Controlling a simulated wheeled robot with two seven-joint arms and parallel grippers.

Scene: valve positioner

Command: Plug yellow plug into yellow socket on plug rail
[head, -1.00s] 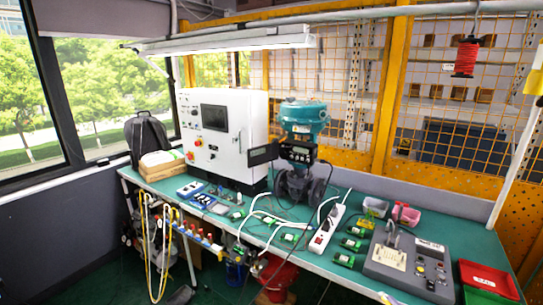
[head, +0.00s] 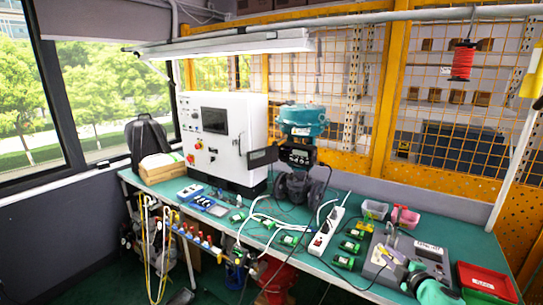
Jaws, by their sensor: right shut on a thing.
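My right gripper (head: 397,257) comes in from the bottom right, over the grey control box on the bench. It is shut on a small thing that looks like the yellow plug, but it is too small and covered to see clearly. The plug rail (head: 196,236) runs along the bench's front left edge, far to the left of the gripper, with a row of blue, red and yellow parts. Its yellow socket is too small to pick out surely. My left gripper is not in view.
The grey control box (head: 374,245) stands by a red tray (head: 484,282). A white power strip (head: 326,230), several green modules (head: 344,261) and white cables lie mid-bench. Yellow cables (head: 146,225) hang at the left. A teal valve actuator (head: 302,116) and white cabinet (head: 228,140) stand behind.

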